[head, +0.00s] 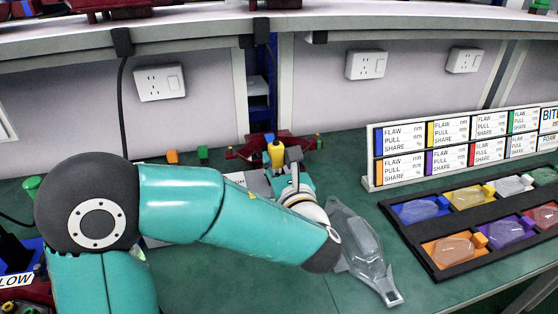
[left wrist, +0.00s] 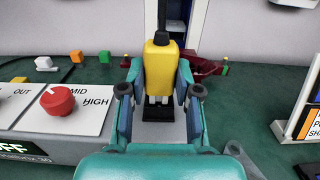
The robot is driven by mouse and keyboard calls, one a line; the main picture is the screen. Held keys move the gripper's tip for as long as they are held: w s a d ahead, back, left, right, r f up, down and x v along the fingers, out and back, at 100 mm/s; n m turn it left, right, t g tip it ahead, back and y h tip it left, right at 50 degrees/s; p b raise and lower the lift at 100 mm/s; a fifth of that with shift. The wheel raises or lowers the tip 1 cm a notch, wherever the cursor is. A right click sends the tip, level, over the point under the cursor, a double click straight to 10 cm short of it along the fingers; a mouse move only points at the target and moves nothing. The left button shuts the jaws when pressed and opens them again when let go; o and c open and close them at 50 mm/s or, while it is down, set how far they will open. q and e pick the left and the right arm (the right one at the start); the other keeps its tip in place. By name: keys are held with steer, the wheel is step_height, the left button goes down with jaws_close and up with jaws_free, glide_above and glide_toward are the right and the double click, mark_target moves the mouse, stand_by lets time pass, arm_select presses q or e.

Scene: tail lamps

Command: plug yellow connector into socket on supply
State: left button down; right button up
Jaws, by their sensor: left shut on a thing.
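The yellow connector (head: 276,154) has a black cable end on top. It also shows upright in the left wrist view (left wrist: 160,66), with a dark lower end. My left gripper (head: 284,165) is shut on it; in the left wrist view its fingers (left wrist: 160,82) flank the connector. The grey supply (left wrist: 40,146) has a white panel and a red knob (left wrist: 57,99). The connector's dark end is over or at the supply's right part. The socket is not clearly visible, and I cannot tell whether the connector is seated. My right gripper is not in view.
A dark red part (head: 246,150) lies behind the gripper. Orange (head: 172,157) and green (head: 202,153) blocks are at the back left. A grey translucent housing (head: 367,254) lies right of the gripper. A black tray (head: 419,250) of coloured lenses and a label board (head: 374,182) stand farther right.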

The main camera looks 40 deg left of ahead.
arm_select(q)
steer(key=shift+f+b, duration=0.55)
steer(key=shift+f, duration=0.15)
steer(key=shift+d, duration=0.1)
steer(key=c, duration=0.7)
jaws_free()
steer(key=shift+c, duration=0.2)
step_height(320, 180, up, 9)
steer(key=p, duration=0.7)
steer(key=shift+f+p, duration=0.2)
steer(key=shift+p, duration=0.1)
